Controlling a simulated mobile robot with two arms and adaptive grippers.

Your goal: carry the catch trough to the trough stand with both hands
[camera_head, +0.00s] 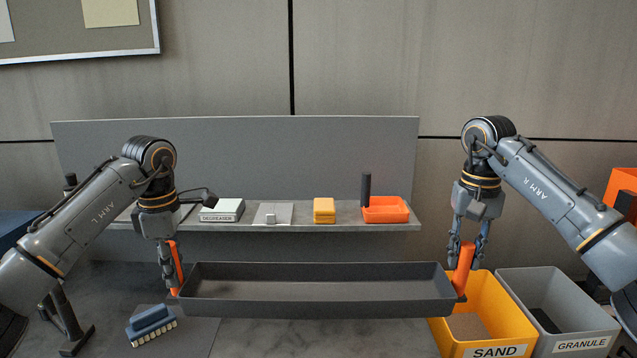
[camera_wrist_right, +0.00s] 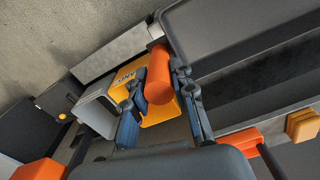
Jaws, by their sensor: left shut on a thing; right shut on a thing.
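The catch trough (camera_head: 315,307) is a long, shallow dark grey tray with an upright orange handle at each end. It looks level in the head view, in front of the shelf. My left gripper (camera_head: 170,275) is shut on the left orange handle (camera_head: 177,262). My right gripper (camera_head: 468,255) is shut on the right orange handle (camera_head: 463,268). The right wrist view shows this handle (camera_wrist_right: 172,86) between the fingers, with the trough (camera_wrist_right: 225,45) beside it. I cannot identify the trough stand in these views.
A yellow SAND bin (camera_head: 488,312) and a grey GRANULE bin (camera_head: 560,310) stand at the right, the SAND bin partly behind the trough's right end. A blue brush (camera_head: 150,322) lies at lower left.

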